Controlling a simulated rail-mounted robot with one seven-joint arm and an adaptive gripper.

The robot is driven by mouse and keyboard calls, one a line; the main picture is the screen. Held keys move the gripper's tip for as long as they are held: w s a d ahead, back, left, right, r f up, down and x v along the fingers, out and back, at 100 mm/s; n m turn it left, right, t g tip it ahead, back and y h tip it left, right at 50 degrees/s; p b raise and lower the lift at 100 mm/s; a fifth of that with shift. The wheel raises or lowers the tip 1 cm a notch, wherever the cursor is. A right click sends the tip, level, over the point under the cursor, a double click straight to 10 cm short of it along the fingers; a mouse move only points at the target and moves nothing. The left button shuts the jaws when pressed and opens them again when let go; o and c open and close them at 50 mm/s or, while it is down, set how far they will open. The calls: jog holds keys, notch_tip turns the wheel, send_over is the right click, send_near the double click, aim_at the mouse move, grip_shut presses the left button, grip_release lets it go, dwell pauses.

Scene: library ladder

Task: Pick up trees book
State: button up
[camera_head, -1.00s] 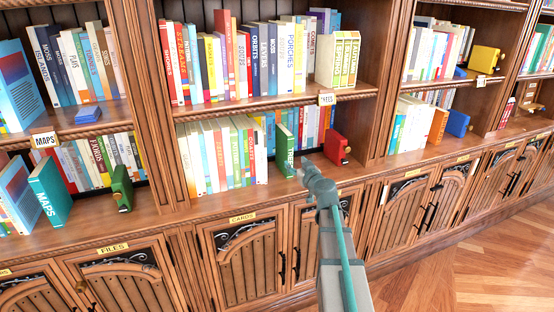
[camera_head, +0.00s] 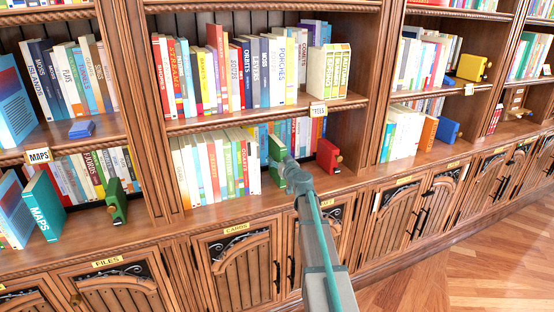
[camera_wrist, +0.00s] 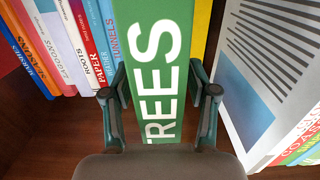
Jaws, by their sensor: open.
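The trees book is a green book with white lettering, standing upright on the lower shelf of the middle bay. In the head view the trees book (camera_head: 277,158) is partly hidden behind my gripper (camera_head: 287,166). In the wrist view the spine of the trees book (camera_wrist: 158,70) fills the centre, reading "TREES" with its first letter partly cut off. My gripper (camera_wrist: 160,100) is open, with one finger on each side of the spine. I cannot tell whether the fingers touch the covers.
In the wrist view a row of books (camera_wrist: 75,45) stands left, and a large pale book (camera_wrist: 270,70) stands close on the right. In the head view a red bookend (camera_head: 328,156) stands to the right. The upper shelf edge (camera_head: 250,115) runs above.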

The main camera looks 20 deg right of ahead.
jog(key=shift+w, duration=0.7)
grip_shut()
jog(key=shift+r, duration=0.1)
